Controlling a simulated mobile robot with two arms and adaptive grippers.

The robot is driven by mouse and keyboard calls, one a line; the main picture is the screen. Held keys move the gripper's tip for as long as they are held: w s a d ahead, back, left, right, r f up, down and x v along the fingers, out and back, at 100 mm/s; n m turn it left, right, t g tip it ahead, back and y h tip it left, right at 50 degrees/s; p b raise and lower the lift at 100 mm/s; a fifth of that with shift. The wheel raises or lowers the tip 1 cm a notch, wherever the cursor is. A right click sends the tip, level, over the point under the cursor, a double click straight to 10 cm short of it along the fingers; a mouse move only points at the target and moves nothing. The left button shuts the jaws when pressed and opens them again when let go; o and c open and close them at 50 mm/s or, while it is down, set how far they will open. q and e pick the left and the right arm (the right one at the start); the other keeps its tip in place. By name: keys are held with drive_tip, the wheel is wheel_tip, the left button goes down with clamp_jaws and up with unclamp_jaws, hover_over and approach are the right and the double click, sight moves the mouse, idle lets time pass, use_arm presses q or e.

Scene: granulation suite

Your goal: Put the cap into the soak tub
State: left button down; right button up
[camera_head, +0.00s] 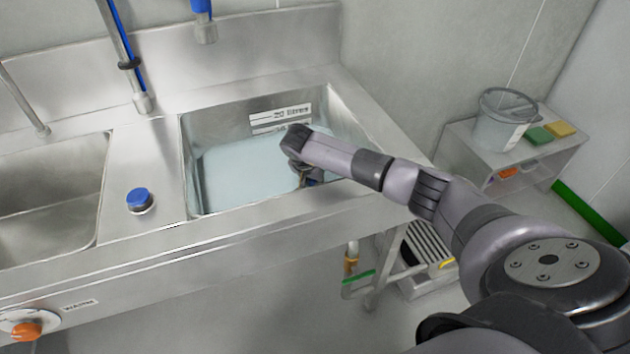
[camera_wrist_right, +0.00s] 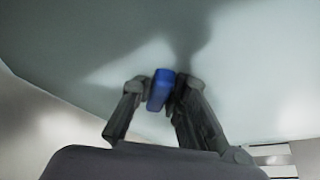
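The soak tub (camera_head: 225,122) is the right-hand steel basin, holding pale blue liquid, with a litre scale on its back wall. My right arm reaches in from the right, and my right gripper (camera_head: 308,178) points down inside the tub's outline, mostly hidden by the wrist. In the wrist view, the right gripper (camera_wrist_right: 161,92) has its fingertips on both sides of a small blue piece, apparently the cap (camera_wrist_right: 160,88). The pale liquid shows behind it. I cannot tell whether the cap touches the liquid. My left gripper is not in view.
A blue-topped round fitting (camera_head: 139,199) stands on the deck between the basins. An empty basin (camera_head: 55,195) is at left. A side shelf (camera_head: 470,140) at right holds a clear bucket (camera_head: 503,120) and green and yellow pads.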

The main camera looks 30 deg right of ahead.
drive_tip(key=o, duration=0.4)
drive_tip(key=shift+c, duration=0.2)
drive_tip(key=shift+r, duration=0.15)
drive_tip(key=v, duration=1.2)
